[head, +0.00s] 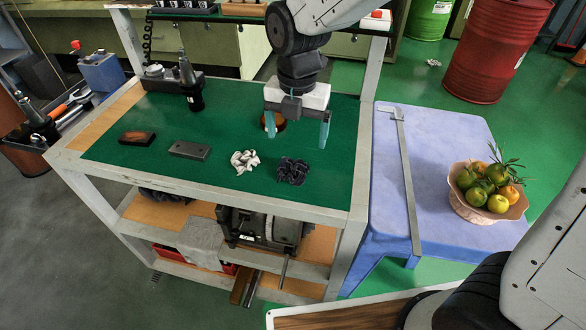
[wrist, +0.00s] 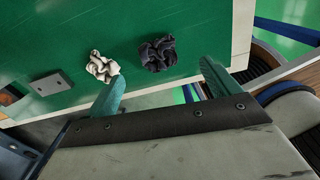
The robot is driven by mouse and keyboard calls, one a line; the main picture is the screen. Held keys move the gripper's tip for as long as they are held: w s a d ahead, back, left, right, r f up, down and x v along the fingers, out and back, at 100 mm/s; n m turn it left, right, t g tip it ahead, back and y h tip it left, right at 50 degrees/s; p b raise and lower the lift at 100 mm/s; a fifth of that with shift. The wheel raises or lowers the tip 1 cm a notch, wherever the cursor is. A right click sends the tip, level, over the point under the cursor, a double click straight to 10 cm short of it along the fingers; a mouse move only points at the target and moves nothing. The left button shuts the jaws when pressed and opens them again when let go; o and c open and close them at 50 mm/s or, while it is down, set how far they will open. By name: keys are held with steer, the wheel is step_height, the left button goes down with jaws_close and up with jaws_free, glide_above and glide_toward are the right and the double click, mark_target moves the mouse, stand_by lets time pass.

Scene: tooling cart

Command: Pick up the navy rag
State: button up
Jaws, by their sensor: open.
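The navy rag (head: 293,171) is a dark crumpled bundle on the green mat of the cart top, near its front right. It also shows in the wrist view (wrist: 157,53), beyond and between my fingertips. My gripper (head: 297,132) has two teal fingers spread apart, with nothing between them. It hangs over the mat, above and behind the rag in the head view, and does not touch it. My gripper also shows in the wrist view (wrist: 162,82).
A white crumpled rag (head: 245,161) lies just left of the navy one. A grey block (head: 190,150) and a brown block (head: 137,138) lie farther left. A round orange-brown object (head: 274,122) is partly hidden behind my gripper. A blue table (head: 440,140) with a fruit bowl (head: 487,203) stands right.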

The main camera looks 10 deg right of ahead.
mark_target(293, 164)
steer(key=shift+w+a+f+n, duration=0.15)
steer(key=shift+a+f+n, duration=0.15)
steer(key=shift+f+n, duration=0.15)
steer(key=f, duration=0.5)
steer(key=s+f, duration=0.1)
steer(key=f, duration=0.1)
steer(key=shift+a+f, duration=0.1)
steer(key=shift+f, duration=0.2)
steer(key=c, duration=1.1)
